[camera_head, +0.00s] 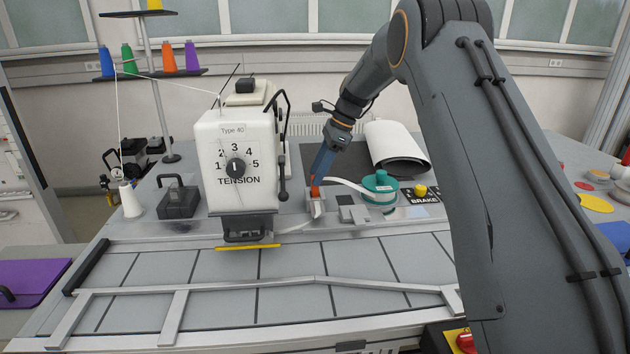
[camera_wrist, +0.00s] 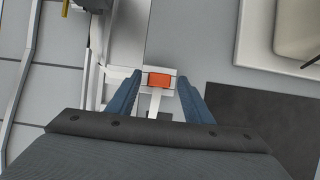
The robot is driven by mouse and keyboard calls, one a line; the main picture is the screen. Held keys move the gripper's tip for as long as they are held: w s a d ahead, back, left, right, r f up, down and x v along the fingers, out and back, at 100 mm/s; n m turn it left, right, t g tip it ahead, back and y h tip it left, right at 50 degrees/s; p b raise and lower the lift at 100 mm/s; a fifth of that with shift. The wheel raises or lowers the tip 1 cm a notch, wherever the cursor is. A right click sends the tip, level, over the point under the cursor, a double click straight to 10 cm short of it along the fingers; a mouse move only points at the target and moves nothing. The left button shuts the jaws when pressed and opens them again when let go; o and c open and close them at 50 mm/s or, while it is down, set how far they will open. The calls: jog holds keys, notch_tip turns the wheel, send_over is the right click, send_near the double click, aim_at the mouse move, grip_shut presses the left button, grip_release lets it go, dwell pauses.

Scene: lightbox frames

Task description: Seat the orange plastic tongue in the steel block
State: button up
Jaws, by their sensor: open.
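The orange plastic tongue (camera_head: 315,190) stands in or on the top of the small pale steel block (camera_head: 317,208), right of the white tension machine. In the wrist view the tongue (camera_wrist: 159,80) is an orange rectangle with the block's pale surface (camera_wrist: 158,70) around its edges. How deep it sits cannot be told. My gripper (camera_head: 318,180) points down over it. In the wrist view its two blue fingers (camera_wrist: 159,84) are open, one on each side of the tongue, with visible gaps.
The white tension machine (camera_head: 235,165) stands close on the left. A green tape reel (camera_head: 380,188) with a white strip is just right of the block, and a yellow brake knob (camera_head: 421,190) is beyond it. The tiled front table (camera_head: 290,268) is mostly clear.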

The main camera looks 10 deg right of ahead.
jog(key=b+v, duration=0.2)
jog(key=v, duration=0.7)
jog(key=shift+r+b, duration=0.25)
jog(key=shift+b, duration=0.15)
jog(key=shift+d, duration=0.15)
